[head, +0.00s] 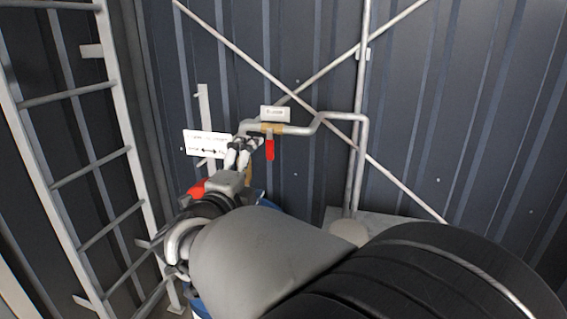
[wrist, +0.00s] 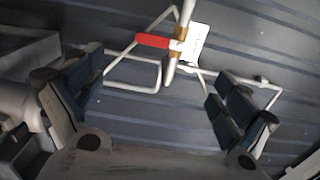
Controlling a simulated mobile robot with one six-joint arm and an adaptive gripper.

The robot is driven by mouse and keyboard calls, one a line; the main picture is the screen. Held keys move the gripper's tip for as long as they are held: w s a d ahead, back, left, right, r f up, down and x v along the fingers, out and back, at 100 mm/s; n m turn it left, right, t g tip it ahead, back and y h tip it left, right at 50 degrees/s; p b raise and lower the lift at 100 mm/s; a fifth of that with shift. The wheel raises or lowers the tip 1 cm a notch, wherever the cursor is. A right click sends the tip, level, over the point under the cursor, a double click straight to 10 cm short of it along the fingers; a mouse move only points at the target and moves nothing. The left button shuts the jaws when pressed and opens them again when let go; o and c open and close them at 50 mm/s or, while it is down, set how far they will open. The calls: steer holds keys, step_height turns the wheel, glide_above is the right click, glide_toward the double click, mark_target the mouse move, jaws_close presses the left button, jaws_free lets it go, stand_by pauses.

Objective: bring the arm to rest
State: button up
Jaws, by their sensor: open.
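My arm reaches from the lower right of the head view toward the wall pipework. My gripper (head: 245,145) looks small at its far end, just left of a red valve lever (head: 270,149). In the wrist view my gripper (wrist: 158,78) is open, with its two fingers wide apart and nothing between them. The red lever (wrist: 153,41) shows beyond the fingers, near the top middle, on a brass valve (wrist: 180,35). In the head view the lever hangs down from the brass valve (head: 272,129). I cannot tell the exact gap between gripper and lever.
A pale pipe (head: 340,116) runs right from the valve and down the corrugated wall (head: 470,100). Signs (head: 207,143) hang beside the valve. Diagonal braces (head: 235,50) cross the wall. A ladder (head: 78,98) stands at left. Something red (head: 195,190) shows beside my wrist.

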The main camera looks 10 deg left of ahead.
steer(key=s+d+r+n+g+y, duration=0.25)
steer(key=d+n+y, duration=0.35)
steer(key=d+n, duration=0.45)
steer(key=s+d+f+n+g+h, duration=0.1)
steer(key=s+d+f+n+g, duration=0.2)
steer(key=s+d+f, duration=0.2)
steer(key=s+d+f+n+g+h, duration=0.1)
steer(key=s+d+f+n+g, duration=0.2)
steer(key=s+d, duration=0.7)
step_height(320, 180, down, 2)
steer(key=shift+s+d+f+g, duration=0.1)
steer(key=shift+s+d+g, duration=0.05)
steer(key=shift+s+g, duration=0.3)
steer(key=s+d+f+g+h, duration=0.1)
steer(key=s+d+f, duration=0.1)
steer(key=s+d, duration=0.1)
steer(key=s+d+f+n+g+h, duration=0.1)
steer(key=s+d+f, duration=0.2)
steer(key=s, duration=0.3)
steer(key=s+d+f+n+g+h, duration=0.1)
steer(key=s+d+f+g, duration=0.1)
steer(key=s+d, duration=0.1)
steer(key=shift+s+d+f, duration=0.15)
steer(key=shift+s+d, duration=0.2)
steer(key=shift+s, duration=0.3)
steer(key=shift+c, duration=0.4)
